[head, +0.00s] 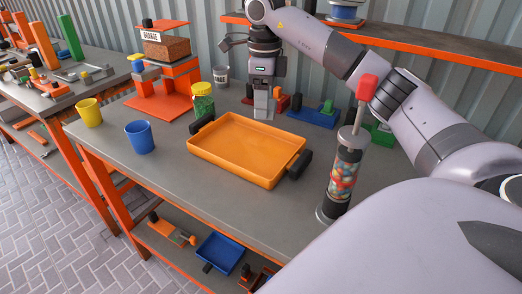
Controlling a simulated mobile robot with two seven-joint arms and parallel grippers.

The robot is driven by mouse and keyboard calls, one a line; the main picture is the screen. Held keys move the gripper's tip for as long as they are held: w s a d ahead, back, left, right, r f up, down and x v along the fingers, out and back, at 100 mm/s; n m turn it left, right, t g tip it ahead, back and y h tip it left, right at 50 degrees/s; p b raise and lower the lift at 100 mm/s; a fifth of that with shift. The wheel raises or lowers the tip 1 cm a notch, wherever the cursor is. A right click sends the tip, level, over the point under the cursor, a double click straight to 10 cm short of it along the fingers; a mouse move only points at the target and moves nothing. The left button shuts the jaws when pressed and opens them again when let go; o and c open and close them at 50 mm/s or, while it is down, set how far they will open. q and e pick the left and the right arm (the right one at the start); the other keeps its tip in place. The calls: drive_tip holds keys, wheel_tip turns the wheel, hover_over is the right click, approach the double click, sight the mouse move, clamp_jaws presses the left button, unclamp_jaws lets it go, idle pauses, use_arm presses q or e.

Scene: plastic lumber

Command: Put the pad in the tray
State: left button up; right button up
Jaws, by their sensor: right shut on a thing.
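The orange tray (246,170) lies on the grey workbench, with a black handle at each end, and looks empty. My right gripper (264,114) points down just behind the tray's far edge. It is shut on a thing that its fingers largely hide. A red piece with dark parts (282,102) shows beside and behind the fingers; I cannot tell whether it is what they hold. I cannot pick out the pad with certainty. My left gripper is not in view.
A clear cylinder of coloured balls (343,175) with a red-topped handle stands right of the tray. A blue base (312,118) with a green block lies behind.

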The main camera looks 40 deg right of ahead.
sight(264, 156)
wheel_tip(264, 156, down, 13)
drive_tip(key=shift+f, duration=0.1)
idle(0.3)
drive_tip(key=shift+f, duration=0.1)
drive_tip(key=o, duration=1.1)
drive_tip(key=shift+c, duration=0.2)
wheel_tip(264, 156, up, 12)
drive_tip(key=shift+r, duration=0.2)
